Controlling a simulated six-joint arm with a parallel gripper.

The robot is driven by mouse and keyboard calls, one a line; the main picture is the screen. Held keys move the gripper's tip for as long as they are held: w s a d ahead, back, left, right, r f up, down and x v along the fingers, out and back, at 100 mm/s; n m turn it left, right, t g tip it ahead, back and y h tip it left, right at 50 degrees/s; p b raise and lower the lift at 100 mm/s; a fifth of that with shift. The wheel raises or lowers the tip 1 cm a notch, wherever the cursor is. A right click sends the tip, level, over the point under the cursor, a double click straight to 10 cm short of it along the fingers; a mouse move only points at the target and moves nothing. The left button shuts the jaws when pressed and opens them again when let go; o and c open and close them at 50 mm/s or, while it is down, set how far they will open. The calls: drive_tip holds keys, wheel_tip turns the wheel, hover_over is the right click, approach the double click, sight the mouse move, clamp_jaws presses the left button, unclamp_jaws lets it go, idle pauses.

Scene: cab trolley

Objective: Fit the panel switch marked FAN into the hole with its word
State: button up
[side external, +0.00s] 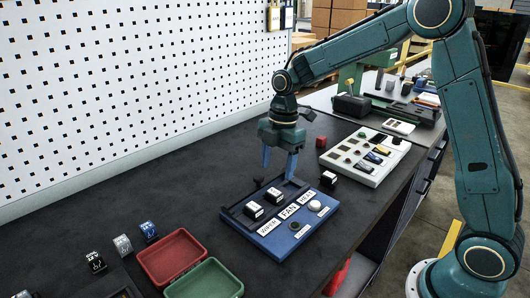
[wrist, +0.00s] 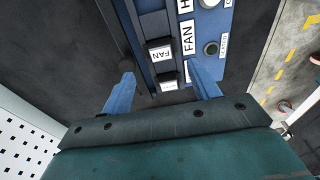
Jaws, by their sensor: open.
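The blue panel (side external: 257,237) lies on the dark bench with the words WIPER, FAN and HEAT on white labels. The black-and-white switch marked FAN (wrist: 160,54) is in the panel's dark back row, beside the FAN label (wrist: 188,37); it also shows in the side view (side external: 275,196). I cannot tell how deep it sits. A second switch (side external: 254,211) is in the same row by the WIPER label; its word is unreadable. My gripper (side external: 278,171) is open above the row. In the wrist view its fingers (wrist: 160,72) are apart, with the switches showing between them.
A dark knob (side external: 258,181) stands behind the panel. Red (side external: 172,257) and green (side external: 205,282) trays and several small switches are front left.

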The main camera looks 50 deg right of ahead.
wheel_tip(320, 180, up, 7)
drive_tip(key=shift+d+f, duration=0.2)
drive_tip(key=shift+d, duration=0.2)
drive_tip(key=shift+s, duration=0.15)
drive_tip(key=s+r+m+t, duration=0.3)
drive_tip(key=s+r+m, duration=0.45)
drive_tip(key=s, duration=0.55)
drive_tip(key=s+f+m+t+h, duration=0.1)
drive_tip(key=s+m+t, duration=0.1)
drive_tip(key=s+m, duration=0.8)
drive_tip(key=s, duration=0.3)
drive_tip(key=shift+s+f+t, duration=0.25)
drive_tip(key=shift+f+t, duration=0.05)
drive_tip(key=shift+f, duration=0.1)
